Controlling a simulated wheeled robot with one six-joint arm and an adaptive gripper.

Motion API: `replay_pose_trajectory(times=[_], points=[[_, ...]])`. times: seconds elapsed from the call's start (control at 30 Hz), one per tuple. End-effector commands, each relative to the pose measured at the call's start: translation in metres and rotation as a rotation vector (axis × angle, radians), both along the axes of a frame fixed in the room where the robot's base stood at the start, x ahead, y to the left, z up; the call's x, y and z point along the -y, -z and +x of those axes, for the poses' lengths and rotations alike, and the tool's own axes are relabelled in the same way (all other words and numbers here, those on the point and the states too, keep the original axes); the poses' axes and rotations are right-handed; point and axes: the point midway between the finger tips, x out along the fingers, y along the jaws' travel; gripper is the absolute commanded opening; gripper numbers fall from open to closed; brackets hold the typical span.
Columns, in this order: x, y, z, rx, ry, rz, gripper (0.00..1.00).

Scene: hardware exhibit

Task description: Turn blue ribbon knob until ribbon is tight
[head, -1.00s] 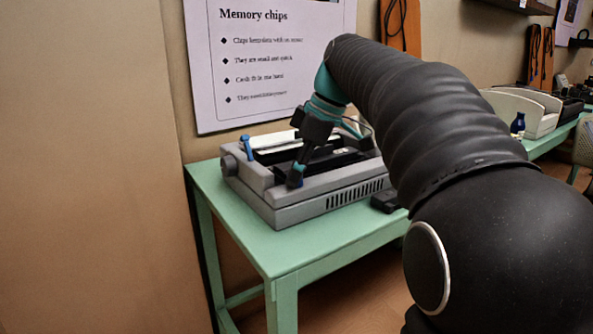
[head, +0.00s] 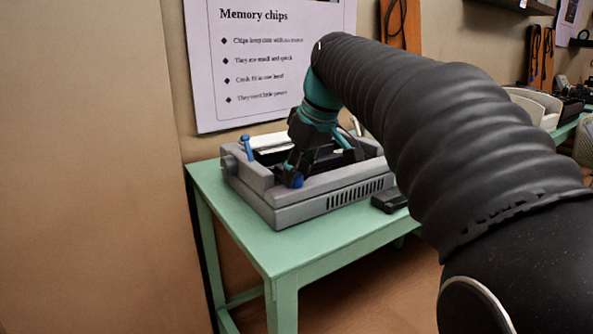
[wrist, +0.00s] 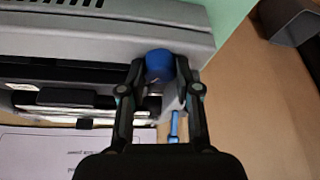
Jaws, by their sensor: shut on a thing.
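The blue ribbon knob (wrist: 160,64) sits between my gripper's fingers in the wrist view. It also shows in the head view (head: 295,181), near the front left corner inside the grey printer. My gripper (wrist: 162,80) is shut on the knob from above, with one finger at each side. In the head view my gripper (head: 293,172) reaches down into the open top of the grey printer (head: 285,208). The ribbon cannot be made out clearly. The knob's underside is hidden.
A blue lever (head: 246,145) stands upright at the printer's left rear. A green table (head: 235,235) carries the printer. A small black box (head: 389,201) lies to its right. A wall poster (head: 265,60) hangs behind.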

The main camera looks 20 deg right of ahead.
Motion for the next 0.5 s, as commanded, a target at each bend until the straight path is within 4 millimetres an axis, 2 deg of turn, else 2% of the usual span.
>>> replay_pose_trajectory(times=[0.5], points=[[-0.0035,0.0013,-0.0013,-0.004,0.486,-0.002,0.00]])
